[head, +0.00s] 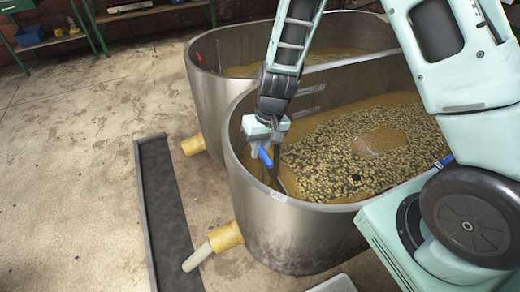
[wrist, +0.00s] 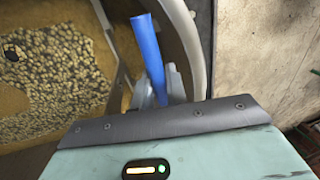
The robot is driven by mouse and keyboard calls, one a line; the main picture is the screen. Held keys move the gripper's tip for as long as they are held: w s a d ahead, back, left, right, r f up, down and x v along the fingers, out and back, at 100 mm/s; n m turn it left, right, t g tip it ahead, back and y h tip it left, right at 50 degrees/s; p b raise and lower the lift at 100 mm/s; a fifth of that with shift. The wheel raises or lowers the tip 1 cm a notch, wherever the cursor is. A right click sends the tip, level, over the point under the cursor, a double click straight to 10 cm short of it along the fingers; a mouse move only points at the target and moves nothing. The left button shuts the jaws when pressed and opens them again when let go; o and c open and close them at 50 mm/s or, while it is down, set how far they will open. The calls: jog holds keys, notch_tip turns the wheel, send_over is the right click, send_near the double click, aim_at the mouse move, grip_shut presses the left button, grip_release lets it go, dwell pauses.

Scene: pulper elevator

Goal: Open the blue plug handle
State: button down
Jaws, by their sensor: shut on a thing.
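The blue plug handle (wrist: 147,48) is a slim blue rod between the two grey fingers of my gripper (wrist: 160,88) in the wrist view, with its free end sticking out beyond them. In the head view the blue handle (head: 265,158) shows just below my gripper (head: 262,148), inside the near rim of the front tank. My gripper is shut on the handle. The lower end of the handle, and any plug it joins, is hidden by the gripper and the tank wall.
The front metal tank (head: 285,235) holds brownish liquid with floating beans. A second tank (head: 208,88) stands behind it. Yellow outlets (head: 226,236) stick out on the left, above a dark floor channel (head: 165,215). Another blue rod (head: 444,161) shows at the front tank's right. Open floor lies left.

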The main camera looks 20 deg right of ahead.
jog(key=c, duration=1.5)
grip_release()
jog(key=shift+o, duration=0.2)
jog(key=d+r+p, duration=0.1)
jog(key=d+r, duration=0.2)
jog(key=r, duration=1.4)
jog(key=shift+d, duration=0.2)
